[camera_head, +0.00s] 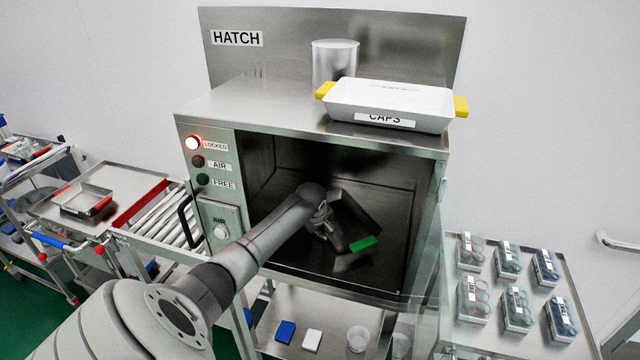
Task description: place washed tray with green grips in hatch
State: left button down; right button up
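The hatch (428,152) is a steel cabinet, its front opening uncovered and its inside dark. A dark metal tray (352,218) with a green grip (363,243) is inside the opening, tilted, with the green grip at its lower, near end. My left arm reaches in from the lower left. My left gripper (325,228) is at the tray's left edge and appears shut on it; the fingertips are small and partly hidden. The tray's other grip is hidden. I cannot tell if the tray touches the hatch floor. My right gripper is out of view.
A white CAPS tray with yellow grips (392,98) and a metal cylinder (335,62) stand on the hatch top. A red lamp (192,143) is lit beside LOCKED. A clear door panel (428,235) stands at the opening's right. Several packs lie on the right table (480,337).

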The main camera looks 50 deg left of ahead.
pick_arm(q)
jog(key=shift+w+f, duration=0.1)
jog(key=shift+f, duration=0.1)
jog(key=c, duration=2.2)
grip_release()
jog(key=o, duration=0.6)
jog(key=shift+o, duration=0.2)
jog(key=shift+s+d+f, duration=0.1)
jog(key=shift+s+f, duration=0.1)
jog(key=v, duration=1.2)
jog(key=shift+r, duration=0.2)
jog(key=shift+w, duration=0.1)
